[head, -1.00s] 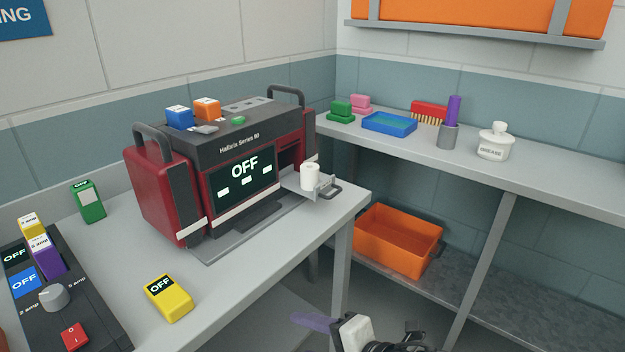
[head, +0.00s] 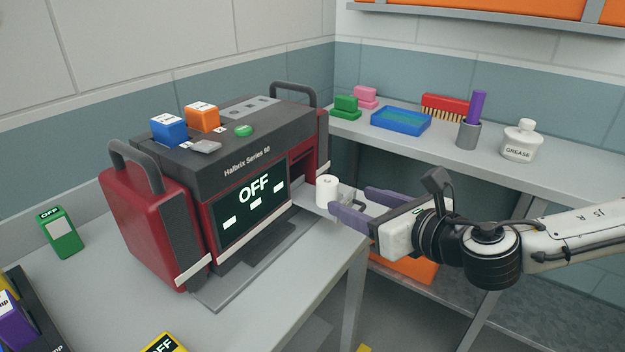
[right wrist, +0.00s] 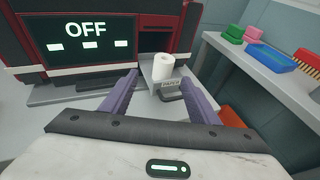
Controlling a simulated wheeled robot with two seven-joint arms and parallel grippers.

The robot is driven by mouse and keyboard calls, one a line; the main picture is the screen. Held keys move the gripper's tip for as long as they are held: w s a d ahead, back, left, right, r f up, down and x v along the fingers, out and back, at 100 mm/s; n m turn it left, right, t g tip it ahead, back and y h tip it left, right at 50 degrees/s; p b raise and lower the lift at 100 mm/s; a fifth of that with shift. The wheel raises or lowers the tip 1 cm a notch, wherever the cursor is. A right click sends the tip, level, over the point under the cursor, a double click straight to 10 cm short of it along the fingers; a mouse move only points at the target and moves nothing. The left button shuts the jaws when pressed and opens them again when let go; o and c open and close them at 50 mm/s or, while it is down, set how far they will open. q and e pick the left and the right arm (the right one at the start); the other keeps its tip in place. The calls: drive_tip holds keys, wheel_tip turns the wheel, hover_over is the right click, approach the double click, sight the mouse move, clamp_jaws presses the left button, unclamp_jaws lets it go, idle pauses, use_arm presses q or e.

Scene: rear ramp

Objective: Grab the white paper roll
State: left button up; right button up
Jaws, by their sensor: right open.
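The white paper roll (head: 327,191) stands upright on a small grey drawer at the right end of the red and black machine (head: 215,185). It also shows in the right wrist view (right wrist: 163,66), ahead of and between the two fingers. My right gripper (head: 358,203) is open, with its purple fingers pointing left at the drawer and the roll just beyond the tips. In the right wrist view the gripper (right wrist: 163,88) frames the drawer's handle, and nothing is held. My left gripper is not in view.
A back shelf (head: 435,144) holds a blue tray (head: 401,121), green and pink blocks, a red brush (head: 446,106), a purple item in a grey cup and a grease jar (head: 521,142). An orange bin (head: 405,268) lies below, partly hidden by my arm.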

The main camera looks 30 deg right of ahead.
sight(334, 188)
drive_tip(key=x, duration=0.4)
drive_tip(key=shift+w+p, duration=0.15)
drive_tip(key=shift+p, duration=0.15)
drive_tip(key=x, duration=0.4)
drive_tip(key=shift+w+d+r+p, duration=0.1)
drive_tip(key=shift+d+p, duration=0.2)
drive_tip(key=shift+d, duration=0.1)
drive_tip(key=shift+w, duration=0.55)
drive_tip(key=c, duration=0.9)
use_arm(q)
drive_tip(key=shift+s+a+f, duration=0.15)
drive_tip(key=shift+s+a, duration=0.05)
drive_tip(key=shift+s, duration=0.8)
use_arm(e)
drive_tip(key=shift+c, duration=1.2)
